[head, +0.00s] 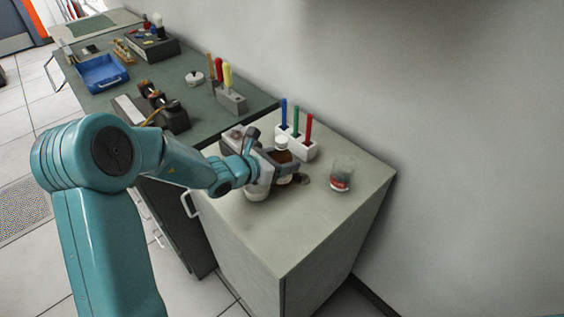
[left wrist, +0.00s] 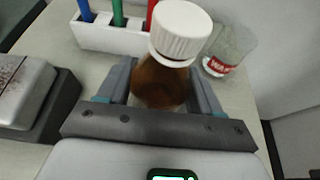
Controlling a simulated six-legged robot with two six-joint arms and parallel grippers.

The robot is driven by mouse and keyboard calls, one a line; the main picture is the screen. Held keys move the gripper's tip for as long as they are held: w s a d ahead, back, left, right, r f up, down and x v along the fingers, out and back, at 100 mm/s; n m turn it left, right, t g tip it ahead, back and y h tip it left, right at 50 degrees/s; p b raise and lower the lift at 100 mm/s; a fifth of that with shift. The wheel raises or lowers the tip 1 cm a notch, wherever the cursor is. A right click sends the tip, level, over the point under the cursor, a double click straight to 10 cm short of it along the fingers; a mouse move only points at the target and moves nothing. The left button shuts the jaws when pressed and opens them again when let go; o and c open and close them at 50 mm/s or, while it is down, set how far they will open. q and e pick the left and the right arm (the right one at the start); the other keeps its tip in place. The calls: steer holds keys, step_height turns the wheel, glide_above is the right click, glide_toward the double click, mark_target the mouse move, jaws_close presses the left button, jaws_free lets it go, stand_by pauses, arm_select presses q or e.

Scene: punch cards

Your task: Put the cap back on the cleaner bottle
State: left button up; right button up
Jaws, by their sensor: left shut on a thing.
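The cleaner bottle is brown (left wrist: 158,82) with a white ribbed cap (left wrist: 181,32) at its top. In the head view the brown bottle (head: 283,157) stands on the near cabinet top, with the white cap (head: 281,142) above it. The cap appears to sit on the bottle's neck; I cannot tell whether it is screwed down. My left gripper (head: 287,166) is shut on the bottle, with one finger on each side of its body in the left wrist view (left wrist: 163,88). The bottle's lower part is hidden by the gripper. My right gripper is not in view.
Behind the bottle, a white holder (head: 301,146) carries blue, green and red sticks. A clear glass with a red label (head: 341,176) stands to the right. A grey device (left wrist: 28,95) is at the left. The cabinet top's front right (head: 300,225) is clear.

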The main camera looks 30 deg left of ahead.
mark_target(282, 139)
arm_select(q)
step_height(282, 139, up, 10)
steer(key=shift+f+p, duration=0.2)
steer(key=shift+p, duration=0.5)
step_height(282, 139, up, 10)
steer(key=p, duration=0.4)
steer(key=shift+r, duration=0.25)
steer(key=o, duration=0.5)
steer(key=c, duration=0.7)
steer(key=shift+s+r+p, duration=0.1)
steer(key=shift+s+p, duration=0.05)
steer(key=shift+p, duration=0.2)
